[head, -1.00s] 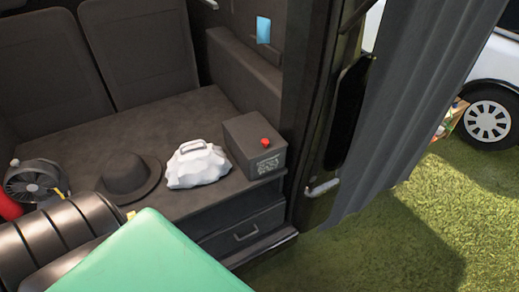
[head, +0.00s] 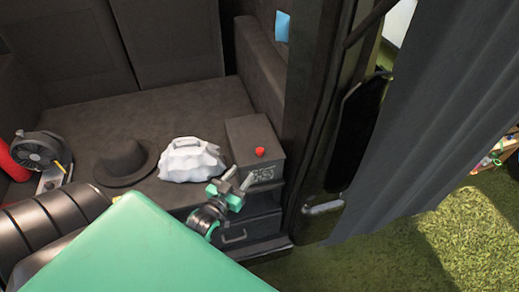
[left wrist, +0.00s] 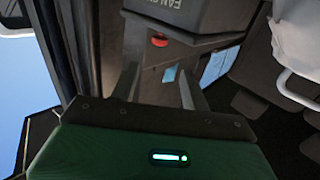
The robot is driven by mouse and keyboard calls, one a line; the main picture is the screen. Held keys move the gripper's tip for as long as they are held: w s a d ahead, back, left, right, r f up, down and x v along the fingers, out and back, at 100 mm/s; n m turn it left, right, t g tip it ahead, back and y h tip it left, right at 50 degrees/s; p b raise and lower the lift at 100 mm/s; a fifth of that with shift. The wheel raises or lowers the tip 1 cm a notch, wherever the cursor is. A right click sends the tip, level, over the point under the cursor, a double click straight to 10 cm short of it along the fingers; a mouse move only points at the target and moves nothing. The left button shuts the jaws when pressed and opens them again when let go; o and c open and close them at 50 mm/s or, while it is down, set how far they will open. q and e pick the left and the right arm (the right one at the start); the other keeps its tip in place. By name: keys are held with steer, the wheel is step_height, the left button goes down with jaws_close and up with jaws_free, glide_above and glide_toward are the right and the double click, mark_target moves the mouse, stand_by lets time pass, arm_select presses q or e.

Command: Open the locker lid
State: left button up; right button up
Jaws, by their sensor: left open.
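The locker is a dark grey box (head: 255,143) with a red knob (head: 260,152) on its lid, standing at the right end of the bench in the van. The lid looks shut. My left gripper (head: 238,181) is open and empty, just in front of the box's lower front left side. I cannot tell whether it touches the box. In the left wrist view, the two fingers (left wrist: 157,82) stand apart. The box (left wrist: 205,14) with pale lettering and the red knob (left wrist: 159,41) show beyond them. My right gripper is not in view.
A white bag (head: 191,160) sits just left of the box. A dark hat (head: 126,162) and a fan (head: 37,151) lie farther left. A drawer (head: 250,229) is below the bench. The van's door post (head: 310,110) stands close on the right.

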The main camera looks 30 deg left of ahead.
arm_select(q)
steer(key=p, duration=0.1)
glide_toward(260, 149)
steer(key=w, duration=0.5)
steer(key=w+p, duration=0.1)
steer(key=w, duration=0.3)
steer(key=shift+a, duration=0.35)
steer(key=shift+w, duration=0.4)
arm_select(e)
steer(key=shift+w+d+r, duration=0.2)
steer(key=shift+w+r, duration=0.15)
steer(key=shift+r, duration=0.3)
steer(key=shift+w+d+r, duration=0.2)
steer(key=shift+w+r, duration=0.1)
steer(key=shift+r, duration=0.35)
arm_select(q)
steer(key=c, duration=0.9)
jaws_close()
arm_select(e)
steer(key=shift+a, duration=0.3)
